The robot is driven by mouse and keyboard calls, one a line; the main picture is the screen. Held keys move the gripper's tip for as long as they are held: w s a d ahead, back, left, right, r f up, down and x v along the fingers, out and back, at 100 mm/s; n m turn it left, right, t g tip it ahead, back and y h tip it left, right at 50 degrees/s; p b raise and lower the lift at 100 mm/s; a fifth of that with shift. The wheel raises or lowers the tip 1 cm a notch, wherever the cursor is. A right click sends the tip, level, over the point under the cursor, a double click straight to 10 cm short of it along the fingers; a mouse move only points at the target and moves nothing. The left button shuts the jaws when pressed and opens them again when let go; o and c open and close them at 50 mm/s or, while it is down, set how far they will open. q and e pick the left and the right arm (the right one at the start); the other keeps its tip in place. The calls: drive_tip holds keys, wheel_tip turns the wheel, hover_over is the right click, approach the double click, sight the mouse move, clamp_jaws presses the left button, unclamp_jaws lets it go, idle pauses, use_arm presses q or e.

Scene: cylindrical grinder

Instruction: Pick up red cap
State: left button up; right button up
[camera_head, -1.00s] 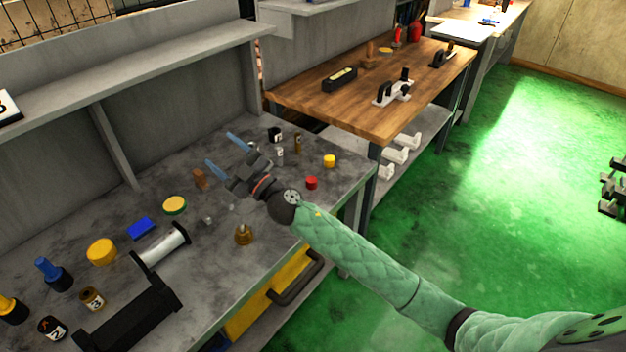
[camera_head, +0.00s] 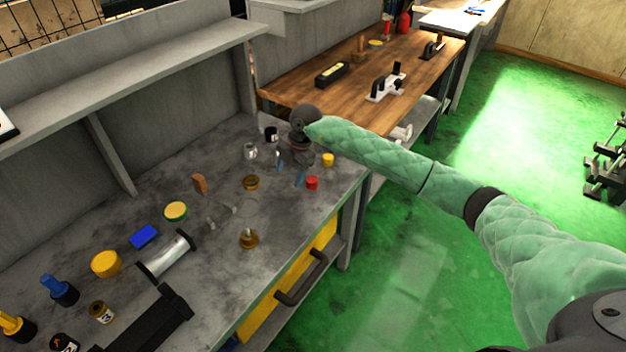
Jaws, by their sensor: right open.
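The red cap (camera_head: 312,183) is a small red cylinder on the grey workbench (camera_head: 215,265), close to its right front edge. My right gripper (camera_head: 288,170) points down over the bench, just left of the red cap. Its two blue fingers are apart and nothing shows between them. The nearer finger is close beside the cap; I cannot tell whether it touches. My left gripper is not in the view.
A yellow cap (camera_head: 328,160) stands just behind the red cap. A brass part (camera_head: 250,183) and a silver jar (camera_head: 250,151) are left of my gripper. A dark jar (camera_head: 271,134) is behind. A wooden table (camera_head: 345,105) adjoins at the back.

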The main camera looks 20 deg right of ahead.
sight(312, 179)
drive_tip(key=d+h, duration=0.1)
drive_tip(key=d, duration=0.1)
drive_tip(key=w+d+m+h, duration=0.1)
drive_tip(key=d, duration=0.2)
drive_tip(key=d+r+h, duration=0.1)
drive_tip(key=d, duration=0.1)
drive_tip(key=shift+w+d+m, duration=0.2)
drive_tip(key=shift+w+m, duration=0.1)
drive_tip(key=shift+m, duration=0.1)
drive_tip(key=shift+d, duration=0.2)
drive_tip(key=shift+f+p, duration=0.75)
drive_tip(key=shift+f, duration=0.5)
wheel_tip(312, 179, down, 4)
drive_tip(key=p, duration=0.2)
drive_tip(key=shift+a+p, duration=0.1)
drive_tip(key=shift+p, duration=0.25)
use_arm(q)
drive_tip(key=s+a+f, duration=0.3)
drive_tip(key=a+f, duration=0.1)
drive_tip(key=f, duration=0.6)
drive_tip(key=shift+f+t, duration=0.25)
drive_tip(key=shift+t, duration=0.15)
use_arm(e)
drive_tip(key=shift+f, duration=0.6)
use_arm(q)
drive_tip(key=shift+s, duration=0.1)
use_arm(e)
drive_tip(key=c, duration=1)
drive_tip(key=shift+c, duration=0.2)
